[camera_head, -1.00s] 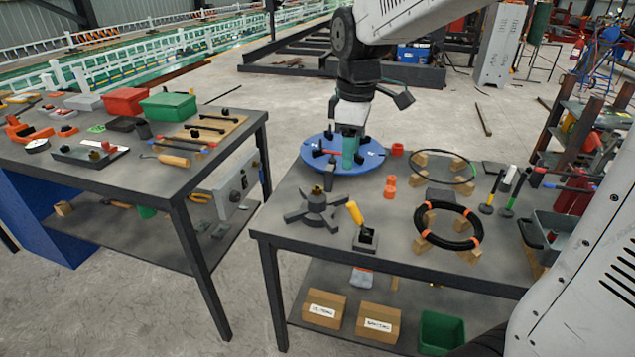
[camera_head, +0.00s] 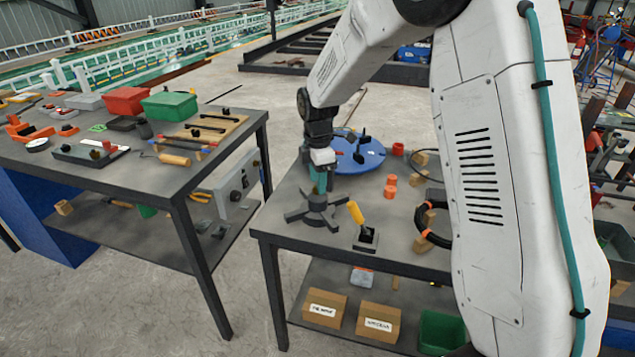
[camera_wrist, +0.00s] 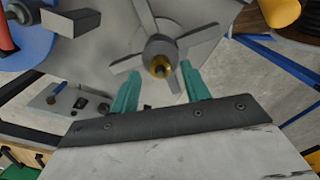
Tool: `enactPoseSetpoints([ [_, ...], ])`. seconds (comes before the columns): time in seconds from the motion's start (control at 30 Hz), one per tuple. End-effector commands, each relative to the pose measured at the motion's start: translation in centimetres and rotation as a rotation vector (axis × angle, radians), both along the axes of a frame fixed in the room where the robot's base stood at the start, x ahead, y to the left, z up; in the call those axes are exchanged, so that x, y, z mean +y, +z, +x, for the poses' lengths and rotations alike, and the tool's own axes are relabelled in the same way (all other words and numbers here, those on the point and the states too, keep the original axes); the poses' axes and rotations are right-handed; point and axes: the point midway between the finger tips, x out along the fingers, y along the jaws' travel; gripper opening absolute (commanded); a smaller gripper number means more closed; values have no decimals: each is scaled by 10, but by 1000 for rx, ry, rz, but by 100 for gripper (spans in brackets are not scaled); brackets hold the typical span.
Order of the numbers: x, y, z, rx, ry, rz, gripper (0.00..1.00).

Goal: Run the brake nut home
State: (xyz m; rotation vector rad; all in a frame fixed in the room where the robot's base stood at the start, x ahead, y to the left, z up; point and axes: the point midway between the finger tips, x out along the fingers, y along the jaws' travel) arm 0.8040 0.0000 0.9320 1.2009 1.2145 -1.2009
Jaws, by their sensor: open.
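A dark grey hub with several flat arms (camera_head: 316,213) stands on the right-hand table. In the wrist view the hub (camera_wrist: 163,46) has a small brass-coloured piece (camera_wrist: 160,67) at its centre, which looks like the brake nut. I cannot tell how far down it sits. My gripper (camera_head: 318,184) is directly above the hub in the head view and hides its centre. In the wrist view my gripper (camera_wrist: 158,87) is open, with one teal finger on each side of the brass piece and clear space between; nothing is held.
A blue round plate (camera_head: 358,155) with dark parts lies behind. Orange pieces (camera_head: 389,186) and a black coil (camera_head: 424,228), partly hidden by my arm, are to the right. The left table (camera_head: 90,168) stands across a gap.

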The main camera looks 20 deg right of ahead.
Motion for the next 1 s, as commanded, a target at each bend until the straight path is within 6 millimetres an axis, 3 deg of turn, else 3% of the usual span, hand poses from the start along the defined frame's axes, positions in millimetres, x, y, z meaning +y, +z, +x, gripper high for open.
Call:
enactPoseSetpoints([
  [0.13, 0, -11, 0, 1, -1, 0, 46],
  [0.4, 0, -13, 0, 0, -1, 0, 46],
  [0.57, 0, -13, 0, 0, -1, 0, 5],
  [0.6, 0, -13, 0, 0, -1, 0, 1],
  [1.0, 0, -12, 0, 0, -64, 0, 2],
])
